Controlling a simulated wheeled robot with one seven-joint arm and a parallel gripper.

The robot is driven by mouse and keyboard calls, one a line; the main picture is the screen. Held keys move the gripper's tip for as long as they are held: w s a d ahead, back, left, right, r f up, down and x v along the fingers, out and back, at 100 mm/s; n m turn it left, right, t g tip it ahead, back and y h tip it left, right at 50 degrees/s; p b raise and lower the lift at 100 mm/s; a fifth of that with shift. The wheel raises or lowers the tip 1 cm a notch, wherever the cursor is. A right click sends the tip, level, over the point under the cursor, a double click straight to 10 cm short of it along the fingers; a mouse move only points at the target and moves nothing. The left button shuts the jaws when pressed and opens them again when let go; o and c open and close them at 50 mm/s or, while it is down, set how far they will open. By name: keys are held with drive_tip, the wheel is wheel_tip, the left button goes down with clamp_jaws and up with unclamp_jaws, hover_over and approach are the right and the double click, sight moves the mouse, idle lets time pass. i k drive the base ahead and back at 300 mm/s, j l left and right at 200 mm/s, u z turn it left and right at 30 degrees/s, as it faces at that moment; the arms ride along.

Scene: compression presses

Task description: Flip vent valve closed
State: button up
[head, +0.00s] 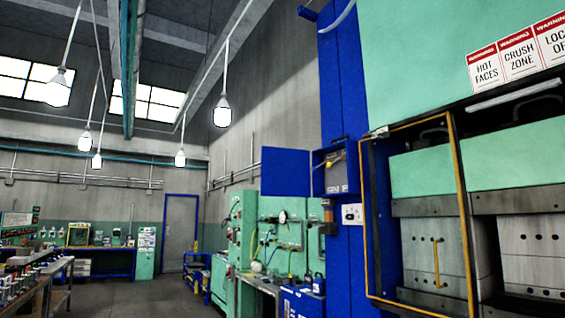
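I cannot pick out a vent valve for certain in the head view. A green panel (268,209) with a round gauge (283,217), hoses and small fittings stands at the middle right, too small to read in detail. A grey unit (336,175) with a yellow part at its upper left sits in a blue box on the blue column. The blue door (286,172) beside it stands open to the left. My gripper is not in view.
A large green press (437,172) with a yellow-edged guard frame (465,220) fills the right side. A blue cabinet (301,303) stands by the column. A bench (62,275) is at far left. The grey floor (140,297) between is clear.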

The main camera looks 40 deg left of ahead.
sight(330, 165)
drive_tip(key=u, duration=1.35)
drive_tip(key=i+j, duration=0.4)
drive_tip(key=i, duration=0.2)
drive_tip(key=i+j+z, duration=0.1)
drive_tip(key=i+j, duration=0.25)
drive_tip(key=i, duration=0.25)
drive_tip(key=i+j, duration=0.45)
drive_tip(key=i, duration=0.15)
drive_tip(key=i+j, duration=0.4)
drive_tip(key=i, duration=0.2)
drive_tip(key=z, duration=0.05)
